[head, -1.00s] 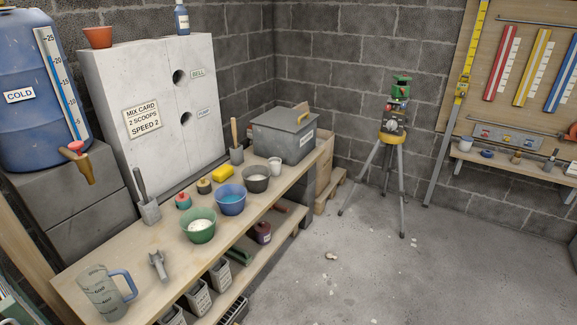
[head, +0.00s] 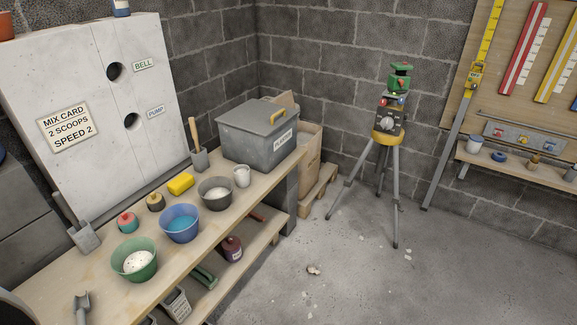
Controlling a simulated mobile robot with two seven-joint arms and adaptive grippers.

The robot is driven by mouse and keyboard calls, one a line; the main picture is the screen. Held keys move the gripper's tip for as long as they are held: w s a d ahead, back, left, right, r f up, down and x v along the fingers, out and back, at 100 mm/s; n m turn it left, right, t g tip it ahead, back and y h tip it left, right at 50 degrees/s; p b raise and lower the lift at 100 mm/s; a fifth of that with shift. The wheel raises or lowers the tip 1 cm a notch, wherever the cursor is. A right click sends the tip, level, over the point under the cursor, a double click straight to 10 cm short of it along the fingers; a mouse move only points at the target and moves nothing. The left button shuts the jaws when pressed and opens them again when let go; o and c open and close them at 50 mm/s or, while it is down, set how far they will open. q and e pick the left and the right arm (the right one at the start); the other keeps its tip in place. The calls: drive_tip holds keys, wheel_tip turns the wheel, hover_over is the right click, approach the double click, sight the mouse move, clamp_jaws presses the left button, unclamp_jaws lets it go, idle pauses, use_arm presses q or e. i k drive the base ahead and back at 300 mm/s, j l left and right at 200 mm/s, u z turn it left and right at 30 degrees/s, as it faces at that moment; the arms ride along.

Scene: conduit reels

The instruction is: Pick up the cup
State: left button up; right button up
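A small white cup (head: 242,176) stands upright on the wooden workbench (head: 110,262), at the right end of the row of bowls and in front of the grey lidded box. Another pale cup-like pot (head: 474,145) stands on the wall shelf at the far right.
A green bowl (head: 135,262), a blue bowl (head: 180,224) and a dark grey bowl (head: 215,194) stand left of the cup. The grey box (head: 255,135) is behind it. A tripod (head: 388,140) stands on the open concrete floor (head: 345,270) to the right.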

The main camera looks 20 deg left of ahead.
sight(242, 172)
drive_tip(key=i+l, duration=0.15)
drive_tip(key=i, duration=0.55)
drive_tip(key=i+l, duration=0.15)
drive_tip(key=i, duration=0.55)
drive_tip(key=i+u, duration=0.4)
drive_tip(key=i+l+u, duration=0.15)
drive_tip(key=u, duration=0.3)
drive_tip(key=i+l+u, duration=0.2)
drive_tip(key=u, duration=0.2)
drive_tip(key=i+l+u, duration=0.2)
drive_tip(key=l+u, duration=0.2)
drive_tip(key=i+l+u, duration=0.15)
drive_tip(key=l+u, duration=0.3)
drive_tip(key=j, duration=0.1)
